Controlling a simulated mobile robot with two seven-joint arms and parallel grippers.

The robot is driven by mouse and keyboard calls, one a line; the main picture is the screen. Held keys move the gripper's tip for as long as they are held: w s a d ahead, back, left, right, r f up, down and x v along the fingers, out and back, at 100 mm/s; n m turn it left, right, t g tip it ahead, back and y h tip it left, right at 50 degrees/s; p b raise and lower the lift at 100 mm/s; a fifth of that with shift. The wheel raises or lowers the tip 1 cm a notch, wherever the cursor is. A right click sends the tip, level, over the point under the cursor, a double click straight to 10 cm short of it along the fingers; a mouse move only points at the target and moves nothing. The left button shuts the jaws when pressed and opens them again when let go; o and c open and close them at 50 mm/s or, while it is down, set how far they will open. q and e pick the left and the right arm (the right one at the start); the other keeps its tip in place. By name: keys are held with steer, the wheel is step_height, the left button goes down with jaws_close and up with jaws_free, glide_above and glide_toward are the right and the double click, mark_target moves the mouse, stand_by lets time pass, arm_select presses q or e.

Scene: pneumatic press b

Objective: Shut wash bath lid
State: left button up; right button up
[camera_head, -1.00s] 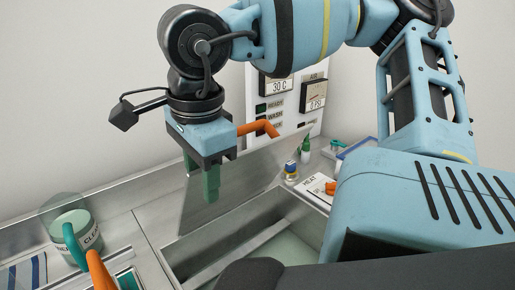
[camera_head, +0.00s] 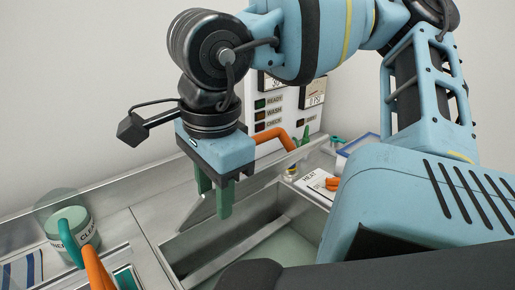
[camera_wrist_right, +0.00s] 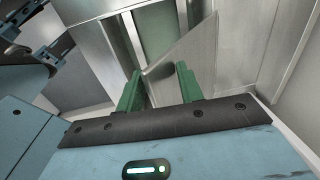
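The wash bath (camera_head: 285,215) is an open metal basin in the middle of the head view, with pale green liquid or floor inside. Its thin grey lid (camera_head: 203,208) is raised at a tilt along the back left of the opening, partly hidden by my right gripper. My right gripper (camera_head: 215,210) points down in front of the lid, green fingers apart with nothing clearly held. In the right wrist view the lid (camera_wrist_right: 186,50) shows as a slanted plate just beyond the fingertips; I cannot tell whether they touch it. My left gripper is not in view.
A control panel (camera_head: 290,112) with gauges is on the back wall. An orange lever (camera_head: 302,137) and a HEAT plate (camera_head: 315,182) sit behind and right of the bath.

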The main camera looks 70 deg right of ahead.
arm_select(q)
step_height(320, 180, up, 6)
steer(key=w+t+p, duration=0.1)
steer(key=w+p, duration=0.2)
steer(key=p, duration=0.2)
steer(key=shift+p, duration=0.4)
arm_select(e)
steer(key=s+a+r, duration=0.2)
steer(key=s+r, duration=0.1)
steer(key=r, duration=0.5)
steer(key=shift+s+r, duration=0.15)
steer(key=shift+s, duration=0.15)
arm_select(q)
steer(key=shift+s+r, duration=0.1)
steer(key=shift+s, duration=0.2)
